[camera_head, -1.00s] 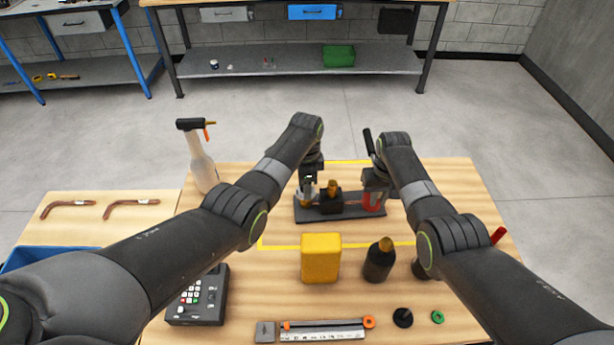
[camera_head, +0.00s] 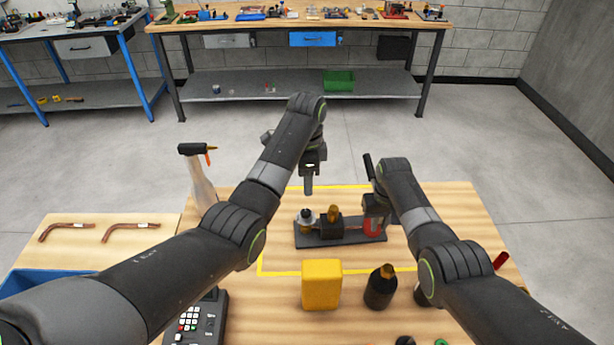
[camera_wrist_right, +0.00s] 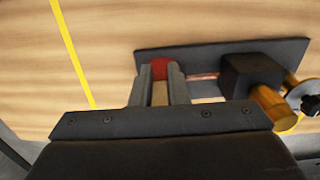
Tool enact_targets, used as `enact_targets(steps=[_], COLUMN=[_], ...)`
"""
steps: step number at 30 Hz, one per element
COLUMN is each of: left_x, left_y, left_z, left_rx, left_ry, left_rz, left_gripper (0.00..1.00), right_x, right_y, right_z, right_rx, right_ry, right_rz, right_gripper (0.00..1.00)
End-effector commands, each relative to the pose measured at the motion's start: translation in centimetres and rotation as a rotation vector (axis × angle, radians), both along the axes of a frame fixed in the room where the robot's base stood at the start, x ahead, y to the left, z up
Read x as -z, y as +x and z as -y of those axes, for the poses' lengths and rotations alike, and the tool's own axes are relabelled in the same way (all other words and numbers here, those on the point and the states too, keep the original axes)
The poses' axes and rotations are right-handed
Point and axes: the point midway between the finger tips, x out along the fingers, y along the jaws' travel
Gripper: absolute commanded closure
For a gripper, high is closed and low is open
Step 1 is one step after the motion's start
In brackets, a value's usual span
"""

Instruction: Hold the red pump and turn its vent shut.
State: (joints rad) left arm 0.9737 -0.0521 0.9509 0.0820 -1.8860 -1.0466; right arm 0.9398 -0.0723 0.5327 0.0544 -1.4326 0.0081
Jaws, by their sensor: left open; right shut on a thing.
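The red pump (camera_head: 372,229) sits at the right end of a dark base plate (camera_head: 340,238) on the table. My right gripper (camera_head: 376,212) is shut on it; in the right wrist view the fingers (camera_wrist_right: 161,90) stand on either side of the red part (camera_wrist_right: 160,68). At the plate's left end is a small silver fitting with a black knob (camera_head: 306,216), which looks like the vent. A brass fitting on a black block (camera_head: 332,217) stands between them. My left gripper (camera_head: 309,183) is open and empty, above the black knob and apart from it.
A yellow block (camera_head: 321,285) and a dark bottle (camera_head: 381,287) stand in front of the plate. A spray bottle (camera_head: 200,178) stands at left, near copper tubes (camera_head: 100,229). A keypad device (camera_head: 196,318) lies front left. Yellow tape surrounds the work area.

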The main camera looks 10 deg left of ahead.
Motion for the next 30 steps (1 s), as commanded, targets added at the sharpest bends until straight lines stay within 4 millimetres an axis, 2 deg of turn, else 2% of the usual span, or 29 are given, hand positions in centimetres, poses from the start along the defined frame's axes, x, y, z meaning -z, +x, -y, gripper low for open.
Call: enact_targets(steps=[6,7,12,13,23,30], left_x=[0.0,0.0,0.0,0.0,0.0,0.0], left_y=[0.0,0.0,0.0,0.0,0.0,0.0], left_z=[0.0,0.0,0.0,0.0,0.0,0.0], left_rx=[0.000,0.000,-0.001,-0.001,-0.001,0.000], left_ry=[0.000,0.000,0.000,0.000,0.000,0.000], left_rz=[0.001,0.001,0.001,0.001,0.001,0.001], left_gripper=[0.51,0.51,0.51,0.51,0.51,0.51], right_x=[-0.1,-0.1,-0.1,-0.1,-0.2,-2.2], right_y=[0.1,0.1,0.1,0.1,0.0,0.1], right_z=[0.0,0.0,0.0,0.0,0.0,0.0], right_rx=[0.002,0.002,0.002,0.001,0.001,0.001], right_ry=[0.000,0.000,-0.001,-0.001,0.000,0.001], right_rz=[0.002,0.002,0.001,0.001,0.000,0.003], right_gripper=[1.00,0.84,0.62,0.60,0.60,0.60])
